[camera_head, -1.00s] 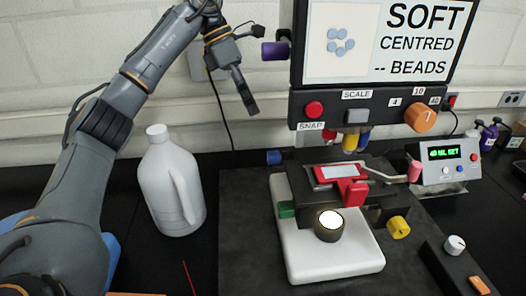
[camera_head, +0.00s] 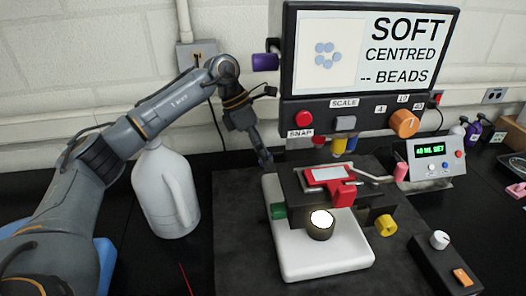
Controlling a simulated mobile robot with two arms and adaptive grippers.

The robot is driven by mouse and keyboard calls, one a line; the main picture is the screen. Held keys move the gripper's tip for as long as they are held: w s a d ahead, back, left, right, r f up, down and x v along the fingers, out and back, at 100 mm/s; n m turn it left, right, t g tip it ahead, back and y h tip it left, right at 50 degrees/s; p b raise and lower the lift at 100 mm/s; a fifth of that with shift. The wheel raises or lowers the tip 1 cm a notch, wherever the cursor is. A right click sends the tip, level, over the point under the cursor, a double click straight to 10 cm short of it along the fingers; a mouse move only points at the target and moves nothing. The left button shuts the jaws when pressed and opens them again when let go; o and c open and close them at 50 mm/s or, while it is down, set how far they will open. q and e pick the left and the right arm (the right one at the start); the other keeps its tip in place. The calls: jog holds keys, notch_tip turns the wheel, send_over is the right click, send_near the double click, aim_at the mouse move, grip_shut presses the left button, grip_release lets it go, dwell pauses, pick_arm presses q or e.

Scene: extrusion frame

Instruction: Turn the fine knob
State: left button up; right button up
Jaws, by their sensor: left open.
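A microscope-like instrument stands in the middle with several coloured knobs, and I cannot tell by label which is the fine knob. A green knob (camera_head: 279,211) sits at the left of its base and a yellow knob (camera_head: 386,225) at the right. A purple knob (camera_head: 266,62) sticks out left of the screen. An orange dial (camera_head: 404,123) is on the scale panel. My left gripper (camera_head: 265,160) points down at the left edge of the black stage, above the green knob, open and seemingly empty. My right gripper is not in view.
A white jug (camera_head: 167,190) stands left, behind my left arm. A red slide holder (camera_head: 330,180) lies on the stage (camera_head: 300,190). A control box (camera_head: 434,160) and a black box with a white knob (camera_head: 439,240) stand right. The dark mat's front left is clear.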

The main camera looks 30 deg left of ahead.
pick_arm(q)
grip_shut()
jog(key=shift+s+f+t+y+b, duration=0.15)
jog(key=shift+t+y+b, duration=0.15)
jog(key=shift+b, duration=0.4)
jog(key=t+y+b, duration=0.1)
jog(key=t+b, duration=0.1)
jog(key=b, duration=0.2)
jog(key=m+t+y+b, duration=0.1)
jog(key=t+b, duration=0.1)
jog(key=b, duration=0.2)
jog(key=t+y+b, duration=0.2)
jog(key=b, duration=0.2)
jog(key=shift+s+d+f+m, duration=0.2)
jog(key=shift+s+d+m, duration=0.2)
jog(key=shift+r+t+y+b, duration=0.15)
jog(key=shift+t+y+b, duration=0.25)
jog(key=shift+b, duration=0.4)
